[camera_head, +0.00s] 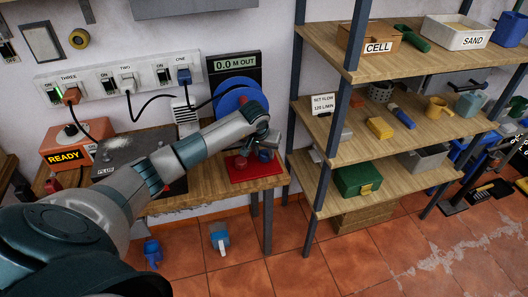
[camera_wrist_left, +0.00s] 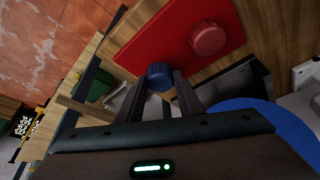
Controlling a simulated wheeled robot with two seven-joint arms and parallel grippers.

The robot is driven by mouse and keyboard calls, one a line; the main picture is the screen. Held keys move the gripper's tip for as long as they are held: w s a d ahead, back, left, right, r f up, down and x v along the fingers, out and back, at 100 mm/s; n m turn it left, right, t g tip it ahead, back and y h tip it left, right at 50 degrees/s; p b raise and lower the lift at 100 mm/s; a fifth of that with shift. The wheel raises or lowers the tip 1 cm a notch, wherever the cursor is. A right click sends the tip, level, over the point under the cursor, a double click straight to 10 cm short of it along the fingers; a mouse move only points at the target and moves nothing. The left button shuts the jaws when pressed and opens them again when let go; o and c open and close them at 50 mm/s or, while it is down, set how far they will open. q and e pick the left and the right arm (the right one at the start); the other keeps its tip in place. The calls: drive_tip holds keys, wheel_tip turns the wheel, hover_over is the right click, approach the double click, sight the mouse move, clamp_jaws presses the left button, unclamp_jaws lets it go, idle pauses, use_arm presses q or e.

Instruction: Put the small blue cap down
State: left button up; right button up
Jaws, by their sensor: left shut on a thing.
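The small blue cap (camera_wrist_left: 160,74) is between the fingertips of my left gripper (camera_wrist_left: 158,88) in the left wrist view, and the gripper is shut on it. In the head view my left gripper (camera_head: 262,152) is over the right end of the bench, by the red mat (camera_head: 252,176). The mat also shows in the left wrist view (camera_wrist_left: 165,42). The cap appears beside or just above the mat's edge; I cannot tell if it touches anything. My right gripper is not in view.
A red cap (camera_wrist_left: 207,38) is on the mat. A blue disc (camera_head: 236,97) stands behind my gripper. The wooden shelf unit (camera_head: 392,120) is close to the right. The orange READY box (camera_head: 68,148) is at the bench's left. A power strip (camera_head: 120,82) runs along the wall.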

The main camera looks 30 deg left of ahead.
use_arm(q)
drive_tip(key=shift+f, duration=0.55)
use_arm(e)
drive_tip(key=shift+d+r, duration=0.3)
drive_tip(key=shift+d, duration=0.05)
use_arm(q)
drive_tip(key=shift+f, duration=0.2)
drive_tip(key=o, duration=1.2)
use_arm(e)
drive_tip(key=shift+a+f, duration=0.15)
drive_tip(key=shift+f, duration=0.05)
use_arm(q)
drive_tip(key=shift+r, duration=0.1)
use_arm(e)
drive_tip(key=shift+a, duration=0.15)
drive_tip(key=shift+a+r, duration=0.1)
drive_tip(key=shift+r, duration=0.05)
